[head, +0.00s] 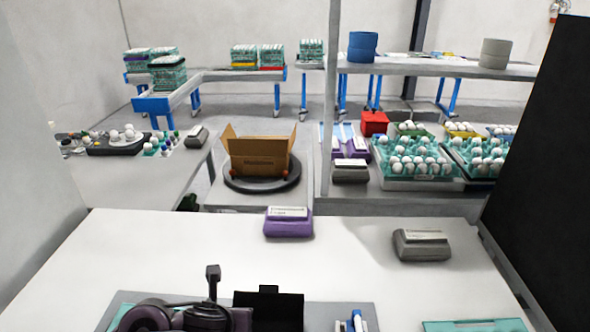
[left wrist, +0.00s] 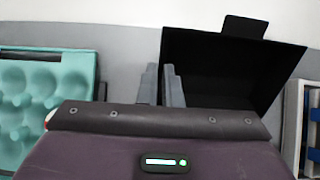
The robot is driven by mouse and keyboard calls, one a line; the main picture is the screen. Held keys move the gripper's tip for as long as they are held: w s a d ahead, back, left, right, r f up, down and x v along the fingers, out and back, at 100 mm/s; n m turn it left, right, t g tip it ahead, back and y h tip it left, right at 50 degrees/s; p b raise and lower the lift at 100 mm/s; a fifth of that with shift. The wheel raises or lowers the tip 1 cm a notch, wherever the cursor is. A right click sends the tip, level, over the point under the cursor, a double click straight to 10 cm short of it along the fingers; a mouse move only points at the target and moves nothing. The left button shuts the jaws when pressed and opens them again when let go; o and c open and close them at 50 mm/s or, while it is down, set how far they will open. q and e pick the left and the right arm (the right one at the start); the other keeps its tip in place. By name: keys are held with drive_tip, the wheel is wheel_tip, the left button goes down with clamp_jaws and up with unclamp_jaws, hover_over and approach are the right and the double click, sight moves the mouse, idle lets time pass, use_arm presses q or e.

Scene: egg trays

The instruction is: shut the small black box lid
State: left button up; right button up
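The small black box shows its lid (head: 268,311) standing raised near the bottom of the head view, with a small tab on its top edge. In the left wrist view the open lid (left wrist: 232,72) fills the upper right, and its inner side is dark. My left gripper (left wrist: 160,85) shows two grey fingers close together with only a thin gap, empty, at the left edge of the lid. Whether they touch the lid cannot be told. In the head view my purple and black left arm is just left of the lid; its fingertips are hidden. My right gripper is not in view.
A grey tray or mat (head: 120,298) lies under the box. A teal egg tray (left wrist: 40,92) is left of the gripper. Blue and white items (head: 354,322) lie to the right. A purple carton (head: 288,224) and grey carton (head: 422,246) sit farther back; white table between is clear.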

use_arm(q)
drive_tip(key=shift+s+r+t+b, duration=0.2)
drive_tip(key=shift+s+t+b, duration=0.1)
drive_tip(key=shift+b, duration=0.25)
drive_tip(key=shift+s+b, duration=0.15)
drive_tip(key=shift+b, duration=0.5)
drive_tip(key=shift+s+r+t+b, duration=0.4)
drive_tip(key=shift+r+t+b, duration=0.1)
drive_tip(key=shift+b, duration=0.25)
drive_tip(key=shift+s+f+b, duration=0.1)
drive_tip(key=shift+s+b, duration=0.15)
drive_tip(key=shift+b, duration=0.45)
drive_tip(key=shift+s+r+t+b, duration=0.3)
drive_tip(key=shift+s+t+b, duration=0.15)
drive_tip(key=shift+b, duration=0.3)
drive_tip(key=shift+s+a+t+b, duration=0.15)
drive_tip(key=shift+t+b, duration=0.1)
drive_tip(key=shift+b, duration=0.4)
drive_tip(key=shift+s+r+t+b, duration=0.15)
drive_tip(key=shift+s+t+b, duration=0.25)
drive_tip(key=shift+b, duration=0.5)
